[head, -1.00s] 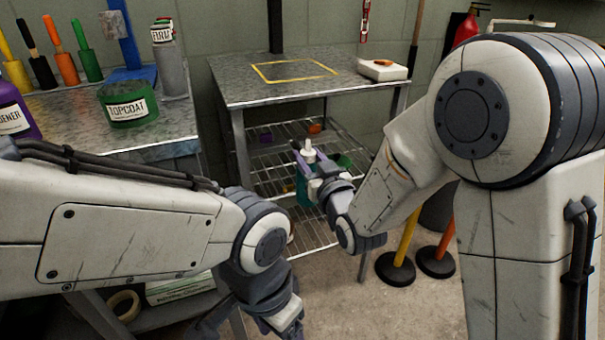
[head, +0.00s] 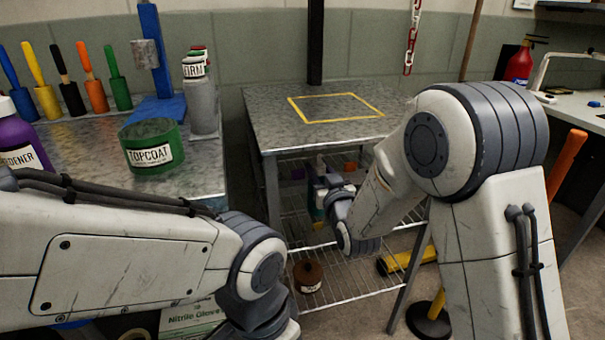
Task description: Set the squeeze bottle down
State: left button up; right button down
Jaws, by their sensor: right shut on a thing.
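The squeeze bottle (head: 318,212) is teal and shows only partly at the middle of the head view, in front of the wire shelf. My right gripper (head: 323,188) is shut on it. The gripper and wrist hide much of the bottle. It appears roughly upright and lower in the picture than the metal tabletop (head: 258,122). A yellow taped outline (head: 335,121) on that tabletop is empty. My left arm crosses the lower left, and its gripper fingers are below the picture's edge.
A bench at left holds a green TOPCOAT tub (head: 152,147), a grey bottle (head: 202,105) and several coloured-handled tools. The tabletop is clear.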

jog(key=shift+w+a+f, duration=0.1)
jog(key=shift+f, duration=0.05)
jog(key=f+b, duration=0.1)
jog(key=a+f+b, duration=0.1)
jog(key=f, duration=0.1)
jog(key=shift+f, duration=0.15)
jog(key=shift+c, duration=2.3)
grip_release()
